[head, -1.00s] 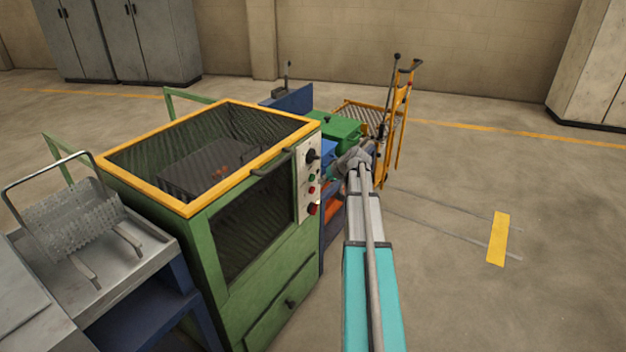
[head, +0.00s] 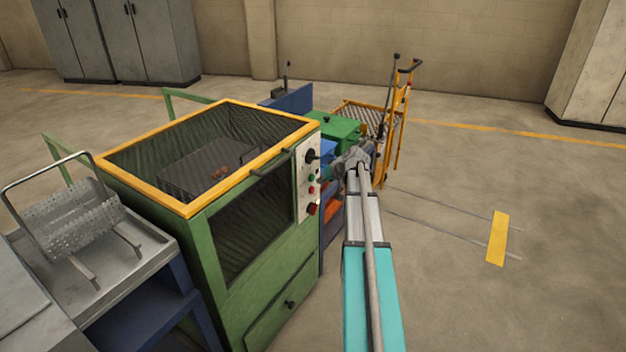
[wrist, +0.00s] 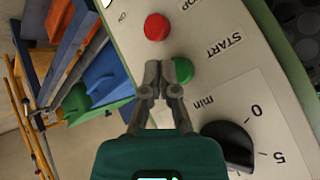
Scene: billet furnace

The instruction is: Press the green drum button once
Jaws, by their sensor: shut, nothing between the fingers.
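The green button (wrist: 182,70) sits beside the word START on the pale control panel (wrist: 215,20) in the wrist view. My gripper (wrist: 162,68) is shut and empty. Its fingertips are at the green button's left edge and partly cover it; I cannot tell whether they touch it. In the head view the green button (head: 311,178) shows small on the panel of the green machine (head: 265,260), and my gripper (head: 340,165) is just right of the panel.
A red button (wrist: 157,27) is above the fingers and a black dial (wrist: 228,145) is below right. A yellow cart (head: 400,110) and green and blue equipment stand behind my gripper. A perforated metal piece (head: 75,215) rests on the left bench. Floor at right is clear.

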